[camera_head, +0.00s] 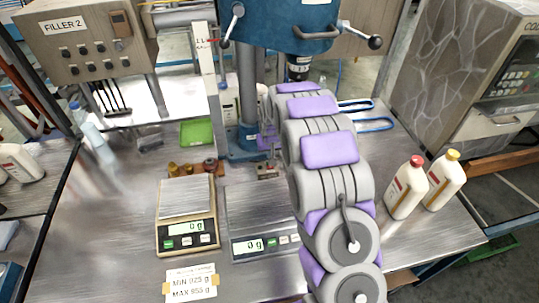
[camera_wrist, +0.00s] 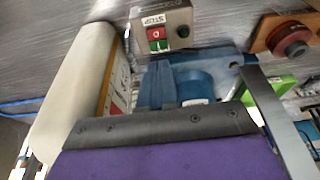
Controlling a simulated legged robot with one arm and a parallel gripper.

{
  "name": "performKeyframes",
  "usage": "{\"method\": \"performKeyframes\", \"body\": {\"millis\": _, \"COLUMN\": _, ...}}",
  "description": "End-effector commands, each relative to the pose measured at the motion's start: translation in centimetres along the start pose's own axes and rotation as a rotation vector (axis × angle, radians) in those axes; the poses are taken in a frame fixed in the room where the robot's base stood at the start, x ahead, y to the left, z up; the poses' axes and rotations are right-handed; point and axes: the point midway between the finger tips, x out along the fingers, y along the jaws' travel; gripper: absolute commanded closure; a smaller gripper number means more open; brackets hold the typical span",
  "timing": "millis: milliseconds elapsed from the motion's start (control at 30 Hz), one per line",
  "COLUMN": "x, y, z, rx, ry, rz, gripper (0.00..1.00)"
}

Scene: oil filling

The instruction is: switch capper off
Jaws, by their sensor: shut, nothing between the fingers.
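The capper is a blue machine (camera_head: 290,22) with a grey column on a blue base (camera_head: 240,152); the blue base also shows in the wrist view (camera_wrist: 190,88). A small grey switch box (camera_wrist: 160,32) marked STOP, with red and green buttons on its left and a dark round button on its right, shows in the wrist view. A small box on the table (camera_head: 268,173) in front of the base looks like the same one. My gripper (camera_wrist: 160,128), purple with a dark edge, is shut and empty, apart from the switch box in the picture. In the head view my arm hides it.
Two scales (camera_head: 186,198) (camera_head: 262,208) stand in front. White bottles with red and yellow caps (camera_head: 407,188) (camera_head: 444,181) stand right of my arm. A pale bottle (camera_wrist: 75,85) is left of my gripper. A green tray (camera_head: 197,132) lies left of the base.

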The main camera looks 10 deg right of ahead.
Motion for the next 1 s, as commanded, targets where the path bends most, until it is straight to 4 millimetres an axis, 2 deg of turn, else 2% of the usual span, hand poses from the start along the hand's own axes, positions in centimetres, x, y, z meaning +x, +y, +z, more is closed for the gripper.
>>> {"method": "performKeyframes", "body": {"millis": 33, "x": -1.1, "y": 0.0, "z": 0.3, "rx": 0.0, "ry": 0.0, "rz": 0.0, "gripper": 1.0}}
{"method": "performKeyframes", "body": {"millis": 300, "x": -6.2, "y": 0.0, "z": 1.4, "rx": 0.0, "ry": 0.003, "rz": 0.0, "gripper": 1.0}}
{"method": "performKeyframes", "body": {"millis": 433, "x": -7.9, "y": 0.0, "z": 2.0, "rx": 0.0, "ry": -0.002, "rz": 0.0, "gripper": 1.0}}
{"method": "performKeyframes", "body": {"millis": 600, "x": -8.8, "y": 0.0, "z": 2.2, "rx": 0.0, "ry": -0.001, "rz": 0.0, "gripper": 1.0}}
{"method": "performKeyframes", "body": {"millis": 1000, "x": -8.8, "y": 0.0, "z": 2.2, "rx": 0.0, "ry": -0.001, "rz": 0.0, "gripper": 1.0}}
